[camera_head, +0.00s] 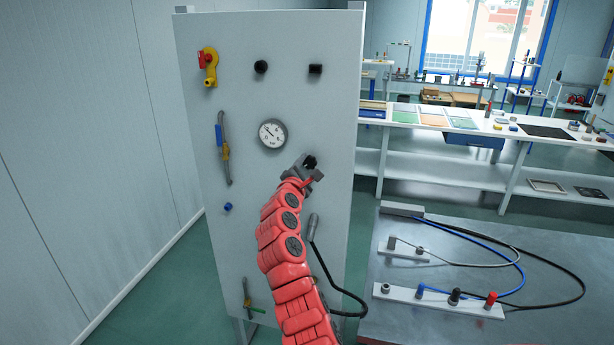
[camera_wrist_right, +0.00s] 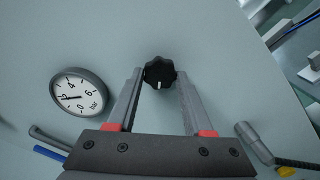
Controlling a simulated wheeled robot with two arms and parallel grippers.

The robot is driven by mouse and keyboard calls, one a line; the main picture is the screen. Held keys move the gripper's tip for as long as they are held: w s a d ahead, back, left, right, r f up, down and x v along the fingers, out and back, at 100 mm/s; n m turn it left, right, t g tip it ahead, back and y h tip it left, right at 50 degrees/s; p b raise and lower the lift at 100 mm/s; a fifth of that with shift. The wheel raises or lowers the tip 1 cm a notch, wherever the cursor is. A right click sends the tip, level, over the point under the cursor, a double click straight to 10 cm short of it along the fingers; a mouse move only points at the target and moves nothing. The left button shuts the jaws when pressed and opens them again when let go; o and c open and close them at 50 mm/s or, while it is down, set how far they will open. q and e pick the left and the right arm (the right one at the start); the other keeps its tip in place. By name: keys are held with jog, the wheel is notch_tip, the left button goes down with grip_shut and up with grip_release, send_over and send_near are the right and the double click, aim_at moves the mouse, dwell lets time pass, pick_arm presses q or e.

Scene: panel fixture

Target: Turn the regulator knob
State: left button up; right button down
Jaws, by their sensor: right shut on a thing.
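The regulator knob (camera_wrist_right: 159,72) is black and lobed with a white mark, on the upright panel (camera_head: 240,130). In the head view the knob (camera_head: 310,162) shows just beyond my right gripper (camera_head: 305,172), right of and below the pressure gauge (camera_head: 272,133). In the right wrist view my right gripper (camera_wrist_right: 159,80) has a fingertip on each side of the knob and is shut on it. The gauge (camera_wrist_right: 79,92) shows to the left there, with its needle near 2. My left gripper is in neither view.
A grey bench (camera_head: 470,260) with cables and sockets stands at the right. A black cable hangs beside my right arm.

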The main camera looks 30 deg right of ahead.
jog(key=m+b, duration=0.2)
jog(key=b, duration=0.1)
jog(key=m+b, duration=0.6)
jog(key=shift+f, duration=0.35)
jog(key=m+b, duration=0.8)
jog(key=b, duration=0.1)
jog(key=shift+r, duration=0.15)
jog(key=m+b, duration=0.1)
jog(key=m, duration=0.2)
jog(key=shift+r+b, duration=0.15)
jog(key=shift+b, duration=0.25)
jog(key=m+b, duration=0.1)
jog(key=m, duration=0.1)
jog(key=shift+m, duration=0.4)
jog(key=m+b, duration=0.1)
jog(key=m, duration=0.2)
jog(key=shift+s, duration=0.1)
jog(key=shift+d+r+m+b, duration=0.1)
jog(key=shift+m+b, duration=0.4)
jog(key=shift+m, duration=1.2)
